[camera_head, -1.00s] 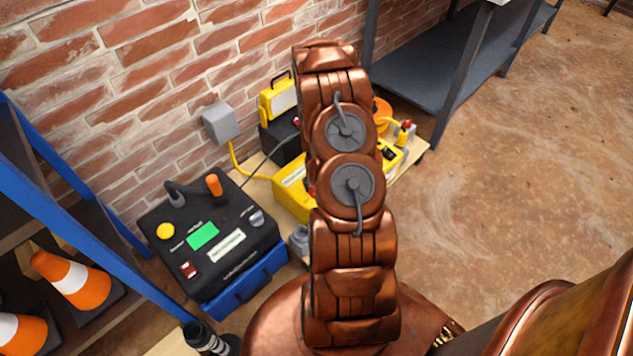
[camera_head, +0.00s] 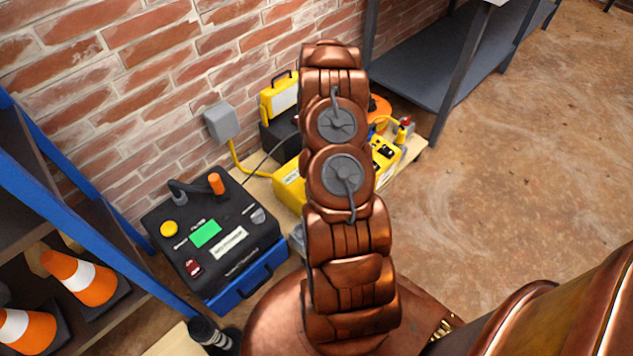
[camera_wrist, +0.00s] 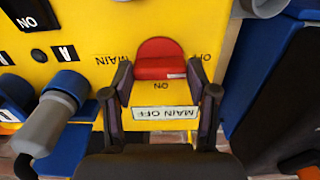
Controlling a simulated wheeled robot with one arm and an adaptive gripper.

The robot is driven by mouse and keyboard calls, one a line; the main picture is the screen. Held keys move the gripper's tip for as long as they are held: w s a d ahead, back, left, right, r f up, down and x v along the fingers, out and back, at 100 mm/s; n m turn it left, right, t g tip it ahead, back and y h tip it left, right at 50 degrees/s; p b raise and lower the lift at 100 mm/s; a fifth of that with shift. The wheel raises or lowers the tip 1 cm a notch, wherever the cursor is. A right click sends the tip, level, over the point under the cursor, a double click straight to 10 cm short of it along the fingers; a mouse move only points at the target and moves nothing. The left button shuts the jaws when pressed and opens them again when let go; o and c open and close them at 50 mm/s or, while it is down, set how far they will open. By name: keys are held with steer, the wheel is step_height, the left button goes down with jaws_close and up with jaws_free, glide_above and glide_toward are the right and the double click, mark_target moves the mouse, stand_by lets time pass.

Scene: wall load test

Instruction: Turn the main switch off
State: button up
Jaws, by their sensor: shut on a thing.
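The red main switch (camera_wrist: 160,62) shows in the wrist view on a yellow panel (camera_wrist: 85,20), with the lettering upside down. "MAIN" stands to its left, "OFF" to its upper right and "ON" just below it. A white plate reading "MAIN OFF" (camera_wrist: 165,112) is nearer to me. My gripper (camera_wrist: 160,74) has a dark finger on each side of the switch and is shut on it. Exactly where the fingertips touch is hard to see. In the head view the yellow unit (camera_head: 288,192) is partly behind my arm, and the gripper and switch are hidden.
Blue-and-grey connectors (camera_wrist: 58,100) stand left of my fingers, and a blue body (camera_wrist: 280,80) stands to the right. In the head view, a black test box (camera_head: 215,235), a blue shelf frame (camera_head: 90,205) and a grey shelf (camera_head: 440,70) flank the bench. Open floor lies right.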

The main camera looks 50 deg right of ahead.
stand_by(0.4)
steer(key=o, duration=1.2)
steer(key=shift+c, duration=0.2)
steer(key=shift+r, duration=0.15)
step_height(320, 180, up, 12)
stand_by(0.4)
